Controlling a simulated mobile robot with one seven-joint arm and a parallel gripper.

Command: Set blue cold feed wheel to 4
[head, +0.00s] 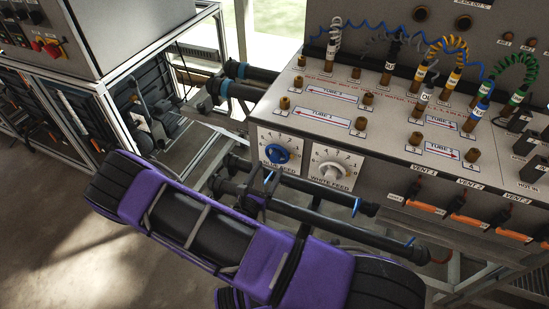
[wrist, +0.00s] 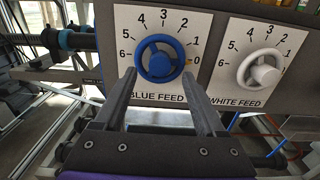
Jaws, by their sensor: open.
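The blue feed wheel (wrist: 160,58) is a round blue handwheel on a white dial plate (wrist: 122,22) marked 0 to 6 and labelled BLUE FEED. A small orange mark shows at the wheel's right side, near the 0; the exact setting is hard to read. In the head view the wheel (head: 277,153) is on the console's front face, beyond my purple arm. My gripper (wrist: 160,76) is open and empty, facing the wheel. Its fingers lie to the lower left and lower right of the wheel in the wrist view; contact cannot be told.
A white feed wheel (wrist: 261,70) with its own dial is close on the right. Dark pipes (head: 345,228) run below and in front of the dials. The console top (head: 335,95) carries brass fittings and coiled hoses. Orange-handled vents (head: 425,207) are farther right.

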